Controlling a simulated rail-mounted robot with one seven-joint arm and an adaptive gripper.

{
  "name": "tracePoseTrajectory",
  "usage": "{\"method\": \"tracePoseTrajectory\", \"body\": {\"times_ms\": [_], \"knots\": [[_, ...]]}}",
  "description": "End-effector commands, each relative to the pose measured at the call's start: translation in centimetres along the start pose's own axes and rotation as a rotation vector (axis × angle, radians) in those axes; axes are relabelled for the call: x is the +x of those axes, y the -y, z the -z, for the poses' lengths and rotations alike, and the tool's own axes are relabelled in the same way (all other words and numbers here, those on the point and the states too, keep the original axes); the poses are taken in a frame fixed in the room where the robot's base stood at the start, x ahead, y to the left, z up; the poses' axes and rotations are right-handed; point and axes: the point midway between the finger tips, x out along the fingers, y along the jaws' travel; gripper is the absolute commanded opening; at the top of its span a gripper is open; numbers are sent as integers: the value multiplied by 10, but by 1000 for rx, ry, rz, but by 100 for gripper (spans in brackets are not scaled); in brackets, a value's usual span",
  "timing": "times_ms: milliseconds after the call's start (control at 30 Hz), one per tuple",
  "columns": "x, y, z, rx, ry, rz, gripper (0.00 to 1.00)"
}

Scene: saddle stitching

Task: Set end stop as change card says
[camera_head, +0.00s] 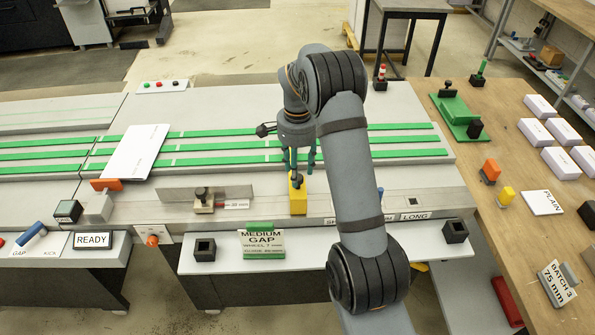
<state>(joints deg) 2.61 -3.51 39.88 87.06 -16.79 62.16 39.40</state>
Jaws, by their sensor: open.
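A yellow block with a dark knob on top (298,202) stands upright on the grey front rail; I take it for the end stop, but cannot be sure. My gripper (298,168) points down right over this block, with its teal fingers spread around or just above the knob; contact cannot be told. Rail labels show "SH…" (330,220), partly hidden by my arm, and "LONG" (414,216).
A metal plate with a clamp (203,199) sits left of the block. Green belts (220,145) carry a white sheet (136,152). Black square sockets (205,249) flank the card. The wooden side table (480,200) holds white blocks, a "PLAIN" card (541,202) and a "BATCH 3 75 mm" card (557,283).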

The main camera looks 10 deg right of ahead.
Motion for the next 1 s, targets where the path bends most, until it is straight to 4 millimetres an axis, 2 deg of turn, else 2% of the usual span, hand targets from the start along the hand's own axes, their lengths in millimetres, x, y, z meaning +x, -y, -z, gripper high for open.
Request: {"method": "tracePoseTrajectory", "body": {"times_ms": [200, 467, 1000], "knots": [[15, 0, 0, 0, 0, 0, 45], [16, 0, 0, 0, 0, 1, 45], [16, 0, 0, 0, 0, 1, 13]]}}
